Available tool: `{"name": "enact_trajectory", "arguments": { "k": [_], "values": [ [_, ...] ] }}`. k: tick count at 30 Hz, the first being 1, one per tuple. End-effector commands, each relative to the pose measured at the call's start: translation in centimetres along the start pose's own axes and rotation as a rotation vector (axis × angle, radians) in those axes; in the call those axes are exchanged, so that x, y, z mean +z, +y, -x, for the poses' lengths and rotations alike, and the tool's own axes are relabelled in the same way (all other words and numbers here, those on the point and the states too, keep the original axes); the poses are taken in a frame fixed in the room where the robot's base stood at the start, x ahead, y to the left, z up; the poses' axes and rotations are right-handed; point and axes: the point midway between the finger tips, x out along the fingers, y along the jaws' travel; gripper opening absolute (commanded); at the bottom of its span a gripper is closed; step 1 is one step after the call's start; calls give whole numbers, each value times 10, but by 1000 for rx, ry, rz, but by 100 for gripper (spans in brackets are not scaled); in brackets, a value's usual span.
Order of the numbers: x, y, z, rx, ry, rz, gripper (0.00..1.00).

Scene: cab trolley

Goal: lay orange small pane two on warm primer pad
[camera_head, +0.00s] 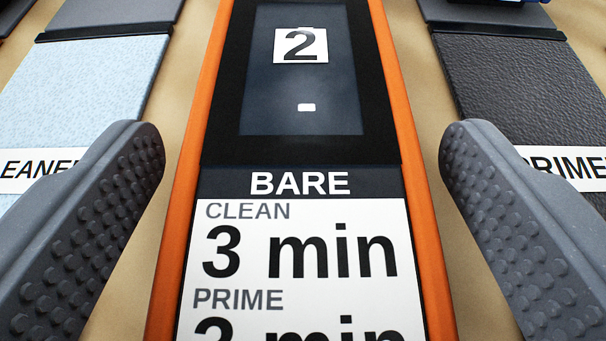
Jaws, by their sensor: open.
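The orange-edged small pane (290,150) with a "2" label lies in the middle of the head view, running from top to bottom. Its dark glass has a black border, and a strip reads "BARE", with "CLEAN 3 min" and "PRIME" below. My gripper (304,160) is open, one ridged grey finger on each side of the pane, apart from its orange edges. A dark textured pad (510,80) with a partly hidden label starting "PRIME" is at the right. The right finger covers part of that label.
A light blue pad (80,75) with a label ending "EANE", partly covered by the left finger, is at the left. Tan surface shows between the pads and the pane. A blue object (510,1) is cut off at the top right.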

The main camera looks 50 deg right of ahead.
Motion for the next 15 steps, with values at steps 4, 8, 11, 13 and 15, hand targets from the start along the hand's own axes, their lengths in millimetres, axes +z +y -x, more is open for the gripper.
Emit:
{"name": "enact_trajectory", "arguments": {
  "k": [4, 8, 11, 13, 15],
  "values": [
    [-2, -2, 25, -3, 2, 1, 78],
    [-2, -2, 49, -4, 1, 0, 78],
    [-1, -2, 67, -4, -1, 0, 78],
    [-1, -1, 78, -3, -1, 0, 78],
    [-2, -2, 87, -4, 3, -1, 78]
  ]
}}
